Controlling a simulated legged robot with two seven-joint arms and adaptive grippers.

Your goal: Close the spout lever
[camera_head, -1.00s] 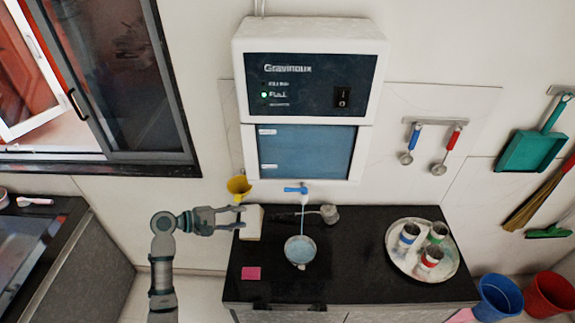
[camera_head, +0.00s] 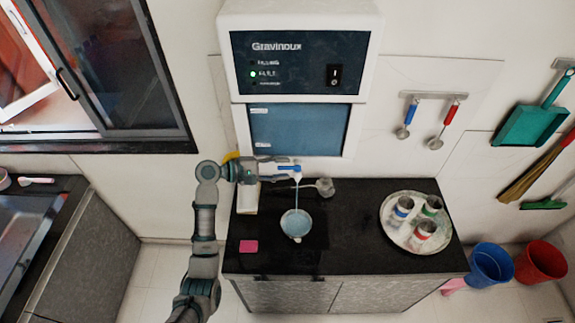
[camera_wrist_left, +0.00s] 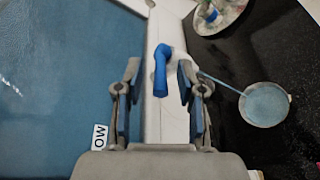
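The blue spout lever (camera_head: 291,168) sits at the bottom of the white water purifier (camera_head: 225,60), and a thin stream runs down from there into a bowl (camera_head: 296,225). My left gripper (camera_head: 287,167) is at the lever in the head view and partly covers it. In the left wrist view, the bent blue lever (camera_wrist_left: 161,75) shows between the two spread fingers of my gripper (camera_wrist_left: 159,78), with a gap on each side. The bowl with blue-looking water (camera_wrist_left: 264,104) is at the right there. My right gripper is not in view.
A black counter (camera_head: 345,255) lies below, with a pink pad (camera_head: 248,246) and a round metal tray (camera_head: 425,248) holding several cups. A white block (camera_head: 246,200) stands just below my left wrist, and a yellow cup (camera_head: 230,157) is partly hidden behind it.

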